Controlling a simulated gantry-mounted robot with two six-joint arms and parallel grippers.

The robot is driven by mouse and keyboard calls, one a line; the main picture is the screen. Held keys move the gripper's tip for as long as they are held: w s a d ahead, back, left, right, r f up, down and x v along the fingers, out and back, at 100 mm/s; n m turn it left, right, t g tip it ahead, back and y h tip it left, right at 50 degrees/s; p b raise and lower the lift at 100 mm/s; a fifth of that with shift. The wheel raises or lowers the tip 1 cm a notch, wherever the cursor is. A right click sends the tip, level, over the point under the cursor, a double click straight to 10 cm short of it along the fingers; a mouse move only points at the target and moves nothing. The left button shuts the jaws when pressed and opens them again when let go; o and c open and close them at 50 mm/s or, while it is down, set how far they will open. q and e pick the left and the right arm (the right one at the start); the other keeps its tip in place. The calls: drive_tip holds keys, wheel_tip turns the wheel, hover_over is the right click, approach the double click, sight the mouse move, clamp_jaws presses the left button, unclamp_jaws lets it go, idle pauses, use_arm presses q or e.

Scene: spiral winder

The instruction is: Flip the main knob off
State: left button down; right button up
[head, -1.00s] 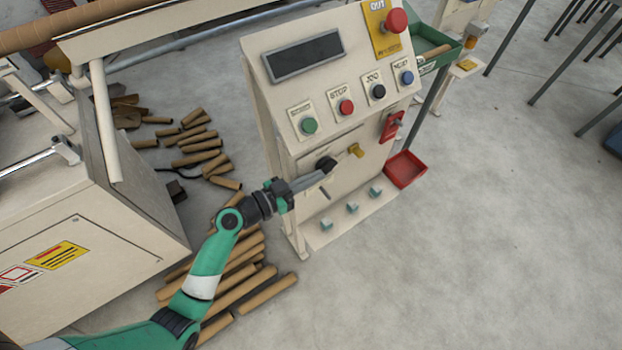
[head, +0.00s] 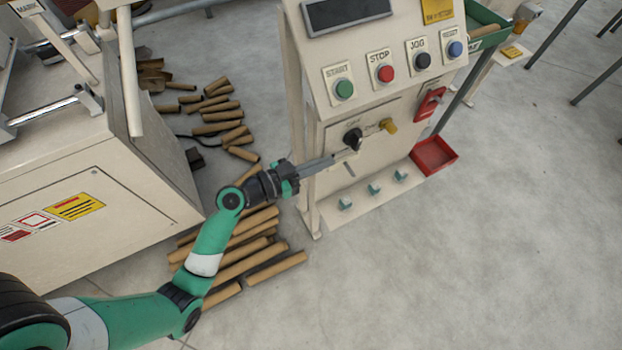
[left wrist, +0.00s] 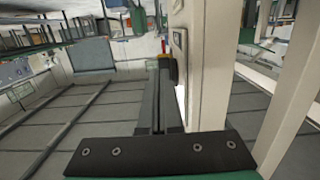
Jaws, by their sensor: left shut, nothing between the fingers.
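The control panel (head: 335,119) stands upright in the head view. A black knob (head: 352,138) on its lower face is probably the main knob; its label is too small to read. A yellow knob (head: 388,126) sits to its right. My left gripper (head: 333,160) is shut and empty. Its fingertips are just below and left of the black knob, close to the panel face; I cannot tell whether they touch it. My right gripper is not in view.
Start (head: 344,89), stop (head: 386,73), jog and reset buttons sit above the knobs. A red switch (head: 430,102) is at the right edge, above a red tray (head: 434,155). Cardboard tubes (head: 240,262) lie on the floor below my left arm.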

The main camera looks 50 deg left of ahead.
use_arm(q)
wheel_tip(320, 180, down, 9)
drive_tip(key=s+b, duration=0.1)
drive_tip(key=b, duration=0.1)
drive_tip(key=shift+s+a, duration=0.15)
drive_tip(key=shift+s, duration=0.2)
drive_tip(key=shift+r, duration=0.1)
